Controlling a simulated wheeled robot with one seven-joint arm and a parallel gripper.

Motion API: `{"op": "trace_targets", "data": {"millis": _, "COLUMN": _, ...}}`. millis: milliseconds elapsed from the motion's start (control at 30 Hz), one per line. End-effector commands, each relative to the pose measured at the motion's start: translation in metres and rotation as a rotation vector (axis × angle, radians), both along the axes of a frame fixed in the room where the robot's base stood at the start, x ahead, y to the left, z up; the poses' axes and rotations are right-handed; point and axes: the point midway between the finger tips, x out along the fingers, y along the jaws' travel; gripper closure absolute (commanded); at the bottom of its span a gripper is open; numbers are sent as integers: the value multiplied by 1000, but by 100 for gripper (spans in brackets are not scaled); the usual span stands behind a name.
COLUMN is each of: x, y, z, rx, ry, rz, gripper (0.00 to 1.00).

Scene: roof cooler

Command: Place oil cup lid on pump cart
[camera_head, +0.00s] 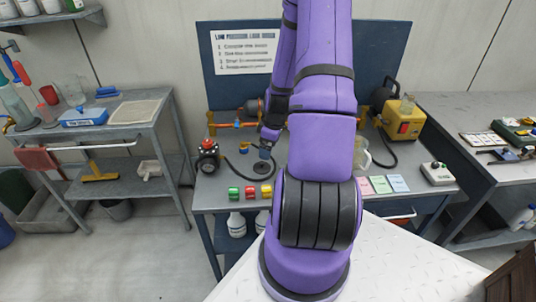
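My gripper (268,140) is small in the view, pointing down over the left part of the middle bench (225,198). A small blue-grey cup-like piece (265,153) shows right at its fingertips; I cannot tell whether it is held or stands behind them. Below it a dark round base with a brass-coloured piece (261,167) sits on the bench top. I cannot pick out the oil cup lid for certain. A yellow pump unit (403,120) with a clear cup on top stands at the bench's right end. A grey cart (110,128) with a handle rail stands at the left.
A red-and-black gauge-like device (208,157) with a black hose stands left of my gripper. Green, red and yellow blocks (250,191) line the front edge. A clear jug (362,158) and coloured cards (381,184) lie right of my arm, which hides the bench's middle.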

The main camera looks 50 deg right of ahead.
Motion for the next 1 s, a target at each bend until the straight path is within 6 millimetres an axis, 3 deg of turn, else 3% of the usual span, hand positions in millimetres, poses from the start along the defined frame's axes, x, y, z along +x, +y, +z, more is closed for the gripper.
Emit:
{"op": "trace_targets", "data": {"millis": 233, "x": 1, "y": 1, "z": 19, "rx": -7, "ry": 0, "rz": 1, "gripper": 5}}
{"op": "trace_targets", "data": {"millis": 367, "x": 12, "y": 12, "z": 44, "rx": -29, "ry": 2, "rz": -2, "gripper": 5}}
{"op": "trace_targets", "data": {"millis": 700, "x": 42, "y": 82, "z": 161, "rx": -110, "ry": -22, "rz": -63, "gripper": 5}}
{"op": "trace_targets", "data": {"millis": 1000, "x": 34, "y": 162, "z": 253, "rx": -140, "ry": -97, "rz": -139, "gripper": 5}}
